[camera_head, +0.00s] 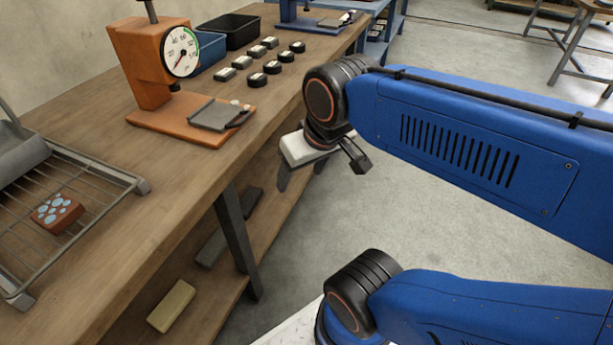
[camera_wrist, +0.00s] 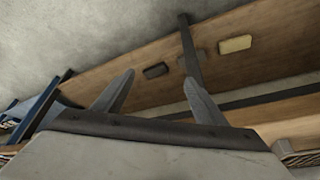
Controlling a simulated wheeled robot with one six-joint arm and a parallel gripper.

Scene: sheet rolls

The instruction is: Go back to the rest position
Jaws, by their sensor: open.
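My gripper (camera_head: 301,173) hangs beside the front edge of the workbench, over the floor side, below my blue arm. In the wrist view my gripper (camera_wrist: 158,80) has its two grey fingers spread with nothing between them. The bench and its lower shelf lie beyond the fingers in that view. My upper arm link (camera_head: 460,135) stretches in from the right in the head view, and another blue link of mine (camera_head: 450,305) is below it.
The wooden workbench (camera_head: 165,190) bears an orange dial gauge stand (camera_head: 150,75), a wire rack (camera_head: 85,210) with a reddish spotted block (camera_head: 57,213), several small dark-and-white parts and a black bin (camera_head: 230,31). A yellowish block (camera_head: 171,306) lies on the lower shelf. The floor (camera_head: 310,230) is clear.

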